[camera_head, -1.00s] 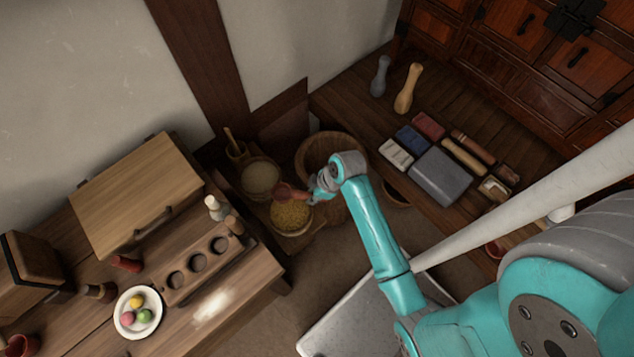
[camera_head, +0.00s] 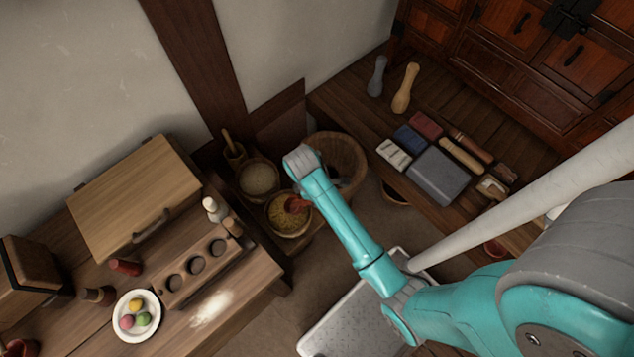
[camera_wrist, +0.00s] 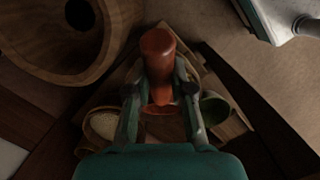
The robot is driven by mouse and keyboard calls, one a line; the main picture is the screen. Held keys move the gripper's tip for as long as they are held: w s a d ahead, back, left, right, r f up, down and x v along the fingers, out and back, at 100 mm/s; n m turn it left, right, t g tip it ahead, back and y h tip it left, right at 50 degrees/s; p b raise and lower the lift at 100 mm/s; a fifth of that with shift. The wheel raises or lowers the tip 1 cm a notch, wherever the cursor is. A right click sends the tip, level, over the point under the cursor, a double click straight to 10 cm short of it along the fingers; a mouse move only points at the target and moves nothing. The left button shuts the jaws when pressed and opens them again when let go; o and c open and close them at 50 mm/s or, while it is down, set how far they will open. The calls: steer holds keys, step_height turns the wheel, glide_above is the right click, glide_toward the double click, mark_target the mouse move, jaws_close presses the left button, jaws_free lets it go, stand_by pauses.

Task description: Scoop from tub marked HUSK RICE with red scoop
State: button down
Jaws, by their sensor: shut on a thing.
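The red scoop (camera_head: 297,204) is at a round tub of yellowish grain (camera_head: 279,221). Its bowl is hard to make out, and I cannot tell how deep it sits in the grain. My gripper (camera_wrist: 161,98) is shut on the scoop; in the wrist view the scoop's rounded red handle (camera_wrist: 158,52) rises between the two fingers. In the head view my wrist mostly hides the gripper. A second tub of pale grain (camera_head: 258,179) stands just behind the first; it also shows in the wrist view (camera_wrist: 104,123). No marking on either tub is readable.
A large wooden bucket (camera_head: 345,146) stands close to the right of the tubs. The bench with a holed wooden block (camera_head: 196,266) lies to the left. A low shelf with bricks and tools is at right.

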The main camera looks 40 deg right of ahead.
mark_target(307, 204)
steer(key=shift+f+g+h, duration=0.1)
steer(key=shift+g+h, duration=0.2)
steer(key=shift+f, duration=0.25)
steer(key=shift+w+a+f, duration=0.4)
steer(key=shift+f, duration=0.45)
steer(key=shift+w+a+f, duration=0.35)
steer(key=shift+a+f, duration=0.1)
steer(key=shift+f, duration=0.4)
steer(key=shift+w+a+f, duration=0.4)
steer(key=shift+f, duration=0.45)
steer(key=shift+s+d+f+t+y, duration=0.2)
steer(key=shift+f+t+y, duration=0.15)
steer(key=shift+f+y, duration=0.1)
steer(key=shift+s+d+f+t+y, duration=0.2)
steer(key=shift+f+t+y, duration=0.15)
steer(key=shift+f, duration=0.1)
steer(key=shift+s+d+r+t+y, duration=0.25)
steer(key=shift+r+t+y, duration=0.35)
steer(key=shift+r, duration=0.3)
steer(key=shift+s+d+r+t+y, duration=0.2)
steer(key=shift+d+r+t+y, duration=0.1)
steer(key=shift+r+t+y, duration=0.45)
steer(key=shift+s+d+r+t+y, duration=0.25)
steer(key=shift+r+t+y, duration=0.15)
steer(key=shift+r, duration=0.6)
